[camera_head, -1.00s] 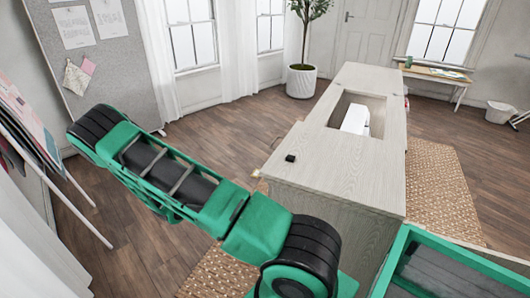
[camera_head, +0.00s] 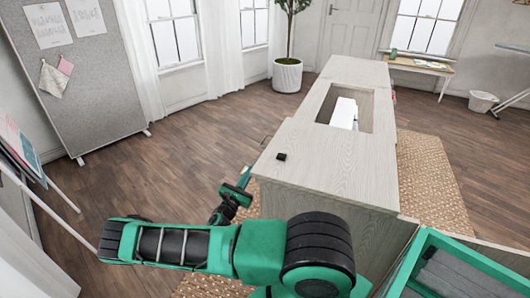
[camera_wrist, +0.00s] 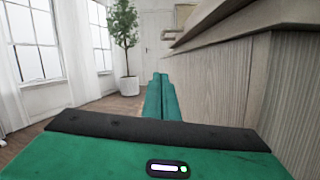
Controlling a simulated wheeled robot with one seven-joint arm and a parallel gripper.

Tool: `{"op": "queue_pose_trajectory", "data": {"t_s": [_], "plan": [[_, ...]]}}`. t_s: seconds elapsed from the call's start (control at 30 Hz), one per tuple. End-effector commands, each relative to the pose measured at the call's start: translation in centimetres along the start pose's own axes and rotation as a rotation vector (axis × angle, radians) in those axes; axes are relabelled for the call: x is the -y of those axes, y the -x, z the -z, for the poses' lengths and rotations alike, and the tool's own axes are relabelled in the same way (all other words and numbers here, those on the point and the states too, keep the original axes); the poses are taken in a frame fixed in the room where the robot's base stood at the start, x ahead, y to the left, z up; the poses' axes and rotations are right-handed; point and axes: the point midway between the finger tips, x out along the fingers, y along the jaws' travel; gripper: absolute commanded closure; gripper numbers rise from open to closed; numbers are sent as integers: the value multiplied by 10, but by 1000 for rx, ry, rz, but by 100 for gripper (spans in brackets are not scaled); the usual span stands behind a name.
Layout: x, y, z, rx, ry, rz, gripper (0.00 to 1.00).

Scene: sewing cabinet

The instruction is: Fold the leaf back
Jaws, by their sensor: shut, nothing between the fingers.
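The sewing cabinet (camera_head: 335,165) has a pale wood top with a rectangular opening. A white sewing machine (camera_head: 344,114) sits down in that opening. I cannot tell for sure which board is the leaf; a thin wood panel (camera_head: 485,257) juts out at the cabinet's near right corner, partly hidden by my green body. My gripper (camera_head: 244,174) is low beside the cabinet's left side, below the top. In the wrist view my gripper (camera_wrist: 160,77) is shut and empty, its green fingers together and pointing along the cabinet's side (camera_wrist: 215,80). The top's overhanging edge (camera_wrist: 225,25) is above and to the right.
A small black block (camera_head: 281,157) sits on the top's left edge. A thin wire handle (camera_head: 265,141) shows at the left side. A woven rug (camera_head: 430,190) lies under the cabinet. The wood floor (camera_head: 170,170) to the left is clear. A potted tree (camera_head: 287,75) stands beyond.

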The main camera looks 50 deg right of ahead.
Motion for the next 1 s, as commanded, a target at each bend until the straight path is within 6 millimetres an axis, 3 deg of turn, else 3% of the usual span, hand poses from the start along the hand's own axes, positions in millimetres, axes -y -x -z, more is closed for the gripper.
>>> {"op": "queue_pose_trajectory", "data": {"t_s": [0.23,0.67,0.8,1.0], "plan": [[-3,-24,-1,5,6,-9,100],[-4,-101,-2,4,3,-9,100],[-5,-103,-24,3,3,-10,100],[-6,-106,-38,2,3,-11,100]]}}
